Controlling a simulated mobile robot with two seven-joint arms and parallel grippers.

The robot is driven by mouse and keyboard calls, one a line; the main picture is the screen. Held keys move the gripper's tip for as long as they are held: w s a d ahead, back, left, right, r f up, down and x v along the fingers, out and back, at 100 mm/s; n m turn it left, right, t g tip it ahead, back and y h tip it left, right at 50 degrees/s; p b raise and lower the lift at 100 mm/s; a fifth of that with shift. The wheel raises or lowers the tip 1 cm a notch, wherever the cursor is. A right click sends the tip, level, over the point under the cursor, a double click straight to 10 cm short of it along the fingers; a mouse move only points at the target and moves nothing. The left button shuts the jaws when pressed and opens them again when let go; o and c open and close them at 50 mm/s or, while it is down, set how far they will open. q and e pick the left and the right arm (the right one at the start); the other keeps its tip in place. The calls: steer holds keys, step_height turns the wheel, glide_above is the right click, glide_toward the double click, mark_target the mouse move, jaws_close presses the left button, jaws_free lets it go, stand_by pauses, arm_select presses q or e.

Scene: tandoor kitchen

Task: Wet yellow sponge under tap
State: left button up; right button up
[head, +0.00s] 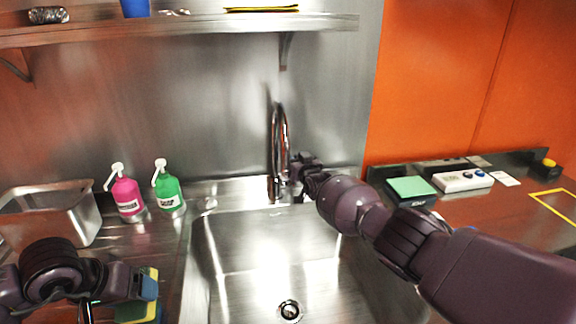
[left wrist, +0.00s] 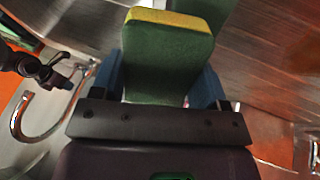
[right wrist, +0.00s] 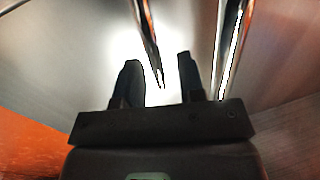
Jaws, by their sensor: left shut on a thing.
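The sponge (left wrist: 168,70), green with a yellow end face, stands between the blue fingers of my left gripper (left wrist: 165,92) in the left wrist view. In the head view my left gripper (head: 149,287) is low at the left, over the counter left of the sink, with a yellow bit of sponge (head: 153,272) beside its finger. The curved chrome tap (head: 281,135) rises behind the sink. My right gripper (head: 298,178) is beside the tap. In the right wrist view its fingers (right wrist: 158,75) are apart, with a thin metal piece (right wrist: 150,45) between them. No water is discernible.
The steel sink (head: 240,260) looks empty around its drain. Pink (head: 126,194) and green (head: 168,188) pump bottles and a metal tub (head: 75,215) stand on the left counter. Another green piece (left wrist: 200,12) shows behind the sponge. A shelf (head: 200,30) hangs above.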

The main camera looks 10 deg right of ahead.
steer(key=shift+w+f, duration=0.1)
steer(key=shift+w, duration=0.2)
jaws_close()
